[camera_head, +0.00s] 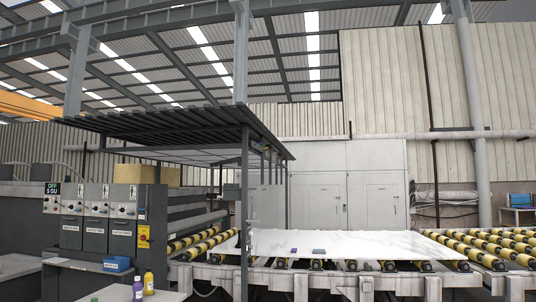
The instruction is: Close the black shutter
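No thing in view is clearly a black shutter. The closest match is a dark ribbed canopy (165,122) on metal posts, left of the middle in the head view. It lies almost level, tilted slightly, above the grey machine. I cannot tell whether it is the shutter, or whether it is open or shut. My gripper and arm are not in view.
Grey machine cabinets (98,222) stand at the left. A grey table (170,296) with a yellow bottle (149,283) and a purple bottle (138,291) is at front left. A white slab (370,244) lies on the roller conveyor. A post (244,210) rises in front.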

